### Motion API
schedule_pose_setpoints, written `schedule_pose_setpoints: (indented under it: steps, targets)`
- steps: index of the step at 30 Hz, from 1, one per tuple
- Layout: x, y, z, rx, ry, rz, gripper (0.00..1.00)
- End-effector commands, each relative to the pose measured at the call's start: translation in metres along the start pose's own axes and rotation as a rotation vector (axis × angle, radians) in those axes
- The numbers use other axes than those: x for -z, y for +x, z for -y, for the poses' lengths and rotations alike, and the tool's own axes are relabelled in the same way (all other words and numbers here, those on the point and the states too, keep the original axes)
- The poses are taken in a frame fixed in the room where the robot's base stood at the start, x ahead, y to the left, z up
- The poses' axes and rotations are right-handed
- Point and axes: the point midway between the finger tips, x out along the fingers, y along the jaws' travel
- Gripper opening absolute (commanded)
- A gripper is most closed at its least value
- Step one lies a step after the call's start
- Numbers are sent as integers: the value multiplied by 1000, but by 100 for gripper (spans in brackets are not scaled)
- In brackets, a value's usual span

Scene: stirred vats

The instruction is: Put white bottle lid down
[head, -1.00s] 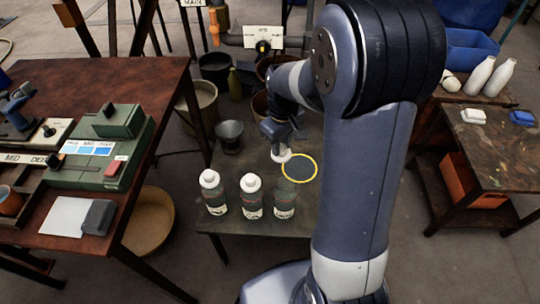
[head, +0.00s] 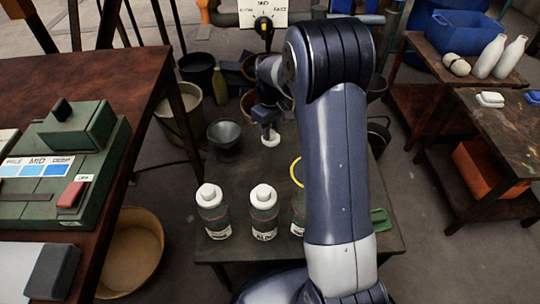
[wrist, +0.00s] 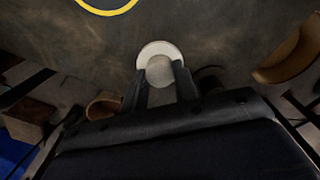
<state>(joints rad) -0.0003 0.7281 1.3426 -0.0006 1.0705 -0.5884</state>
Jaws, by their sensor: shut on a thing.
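My gripper (head: 268,130) is shut on the white bottle lid (head: 271,141) over the low dark table (head: 225,165). In the wrist view the lid (wrist: 146,50) sits between the fingertips (wrist: 160,76), with its wide rim outward. Whether it touches the tabletop is unclear. A yellow ring (head: 294,172) on the table is partly hidden by my arm; it also shows in the wrist view (wrist: 108,11), apart from the lid. Two white-capped bottles (head: 213,217) (head: 264,218) stand upright at the near side. A third bottle (head: 298,218) is mostly hidden behind my arm.
A grey metal bucket (head: 224,138) stands left of my gripper. Several pots and a green bottle (head: 220,88) are behind it. A green device (head: 70,150) sits on the left table. A side table (head: 510,135) with white bottles beyond it is at right.

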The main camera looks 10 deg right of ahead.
Motion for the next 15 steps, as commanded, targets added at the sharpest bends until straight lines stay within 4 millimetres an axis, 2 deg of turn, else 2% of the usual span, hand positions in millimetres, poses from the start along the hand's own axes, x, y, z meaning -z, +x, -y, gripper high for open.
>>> schedule_pose_setpoints:
  steps: [1,4,11,15]
  targets:
    - [0,12,0,1,0,2,7]
    - [0,30,0,2,0,2,7]
    - [0,54,0,1,0,1,7]
    - [-1,78,0,1,0,2,7]
